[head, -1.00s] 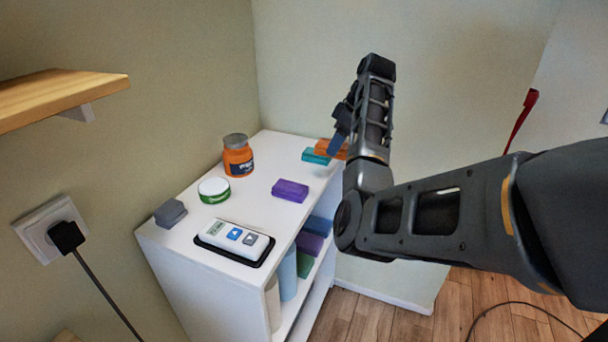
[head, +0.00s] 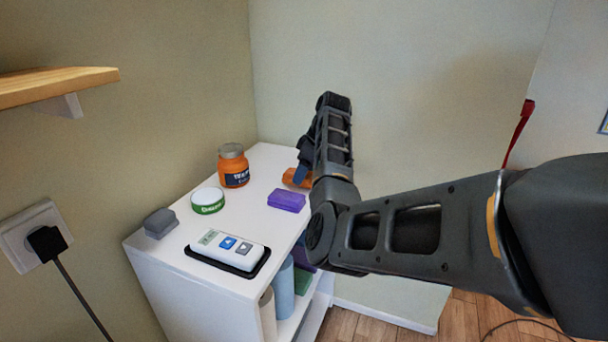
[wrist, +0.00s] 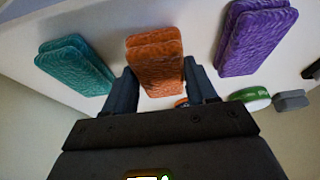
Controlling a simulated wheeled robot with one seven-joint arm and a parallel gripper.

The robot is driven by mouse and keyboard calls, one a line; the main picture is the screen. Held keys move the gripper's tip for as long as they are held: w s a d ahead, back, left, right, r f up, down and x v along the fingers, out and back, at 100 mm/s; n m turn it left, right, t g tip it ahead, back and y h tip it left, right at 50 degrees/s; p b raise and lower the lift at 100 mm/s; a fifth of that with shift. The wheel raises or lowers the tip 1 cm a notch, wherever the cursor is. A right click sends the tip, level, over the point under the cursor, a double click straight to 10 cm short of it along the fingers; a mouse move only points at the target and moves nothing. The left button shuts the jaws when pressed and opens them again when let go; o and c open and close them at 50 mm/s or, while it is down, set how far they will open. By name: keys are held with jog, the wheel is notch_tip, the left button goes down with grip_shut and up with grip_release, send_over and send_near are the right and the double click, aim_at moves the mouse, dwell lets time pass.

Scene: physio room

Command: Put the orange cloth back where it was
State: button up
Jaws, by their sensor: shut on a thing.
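The orange cloth (head: 291,178) is a folded pad at the back right of the white shelf unit's top, partly hidden by my gripper. In the wrist view the orange cloth (wrist: 155,55) sits between the two fingers. My gripper (wrist: 161,80) is shut on it. In the head view my gripper (head: 302,174) points down at the shelf top; I cannot tell whether the cloth touches the surface. A teal cloth (wrist: 75,66) lies to one side of it in the wrist view, and a purple cloth (wrist: 257,38) to the other. The teal one is hidden in the head view.
The white shelf unit (head: 250,222) also holds the purple cloth (head: 287,200), an orange jar (head: 233,168), a green-and-white tub (head: 208,201), a grey block (head: 160,222) and a white device on a black tray (head: 228,249). A wooden wall shelf (head: 60,84) juts in at left.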

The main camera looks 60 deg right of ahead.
jog(key=shift+f, duration=0.55)
jog(key=shift+f, duration=0.1)
jog(key=o, duration=1)
jog(key=shift+p+v, duration=1.8)
jog(key=shift+v, duration=4.35)
